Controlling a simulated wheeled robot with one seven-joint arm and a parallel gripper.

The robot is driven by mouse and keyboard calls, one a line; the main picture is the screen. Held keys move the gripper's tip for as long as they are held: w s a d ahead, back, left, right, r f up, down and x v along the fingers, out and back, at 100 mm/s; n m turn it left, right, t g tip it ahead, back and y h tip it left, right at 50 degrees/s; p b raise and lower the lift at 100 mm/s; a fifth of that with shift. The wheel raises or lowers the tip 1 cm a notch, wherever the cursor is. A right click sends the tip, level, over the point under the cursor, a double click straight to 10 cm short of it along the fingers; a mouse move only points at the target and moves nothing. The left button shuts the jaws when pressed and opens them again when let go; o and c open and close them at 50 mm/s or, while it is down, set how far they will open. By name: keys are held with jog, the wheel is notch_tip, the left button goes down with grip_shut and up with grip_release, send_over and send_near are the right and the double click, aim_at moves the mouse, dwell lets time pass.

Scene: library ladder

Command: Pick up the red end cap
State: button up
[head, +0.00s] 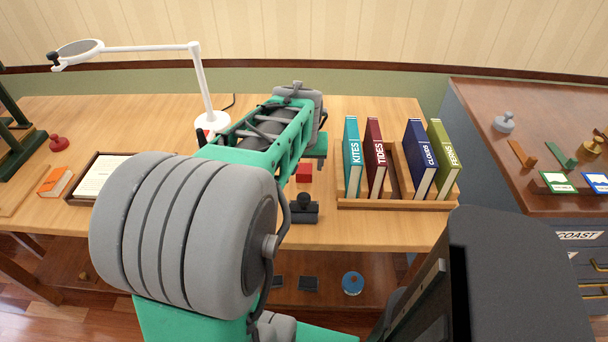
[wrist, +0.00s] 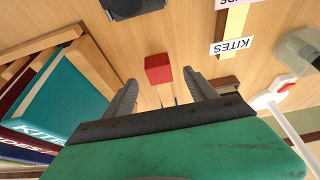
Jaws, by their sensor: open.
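The red end cap (head: 304,172) shows in the head view as a small red block on the wooden table, left of the book rack. In the wrist view the red end cap (wrist: 158,69) lies just beyond the fingertips, between their lines and apart from both. My gripper (wrist: 160,84) is open and empty, with one dark finger on either side. In the head view my arm covers much of the gripper. The height of the fingers above the table is hard to tell.
A black stamp-like object (head: 303,208) stands close in front of the cap. The wooden rack (head: 400,203) with several upright books is to the right. A white lamp (head: 200,85) stands behind my arm.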

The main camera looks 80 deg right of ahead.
aim_at(304, 169)
jog(key=x, duration=0.5)
jog(key=shift+d, duration=0.25)
jog(key=shift+c, duration=0.4)
jog(key=c, duration=1.3)
